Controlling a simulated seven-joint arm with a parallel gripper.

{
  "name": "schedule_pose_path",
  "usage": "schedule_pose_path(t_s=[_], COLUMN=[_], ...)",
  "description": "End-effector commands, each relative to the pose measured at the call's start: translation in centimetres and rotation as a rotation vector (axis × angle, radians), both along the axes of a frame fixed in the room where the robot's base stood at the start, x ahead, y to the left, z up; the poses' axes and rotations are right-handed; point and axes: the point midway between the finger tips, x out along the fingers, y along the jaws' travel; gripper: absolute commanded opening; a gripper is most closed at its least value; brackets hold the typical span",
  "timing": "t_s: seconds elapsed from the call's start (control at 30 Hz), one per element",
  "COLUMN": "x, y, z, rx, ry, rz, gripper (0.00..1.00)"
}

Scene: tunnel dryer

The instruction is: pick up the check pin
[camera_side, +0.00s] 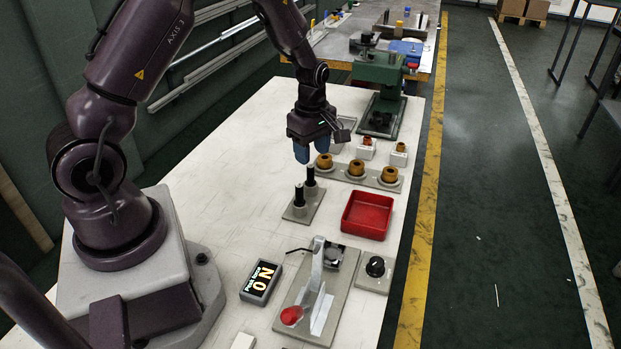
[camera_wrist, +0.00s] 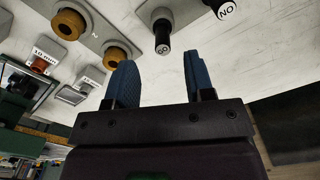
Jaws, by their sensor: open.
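Two black check pins stand upright in a grey base (camera_side: 304,212) on the white bench. In the side view, one pin (camera_side: 299,194) is nearer the camera and the other (camera_side: 310,176) is just behind it. In the wrist view, one pin's end is marked GO (camera_wrist: 162,35) and the other's is marked NO (camera_wrist: 224,10). My gripper (camera_side: 312,151) is above and slightly beyond the pins, pointing down, with its blue fingers apart and nothing between them. In the wrist view, the fingers (camera_wrist: 160,68) sit apart, and both pins appear beyond their tips.
A plate with several brass rings (camera_side: 356,168) lies right of the pins, near small labelled blocks. A red tray (camera_side: 368,216) is to the right. A lit display reading NO (camera_side: 261,283) and a lever fixture (camera_side: 318,290) stand nearer. A green press (camera_side: 383,80) stands behind.

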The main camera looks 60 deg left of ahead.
Motion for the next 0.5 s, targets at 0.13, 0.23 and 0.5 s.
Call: schedule_pose_path(t_s=[0.13,0.23,0.5], x=[-0.1,-0.3,-0.4], y=[0.0,0.0,0.1], z=[-1.0,-2.4,-5.6], rx=[-0.001,-0.002,-0.001], ry=[0.000,0.003,0.000], rz=[0.000,0.000,0.000], gripper=[0.49,0.49,0.49])
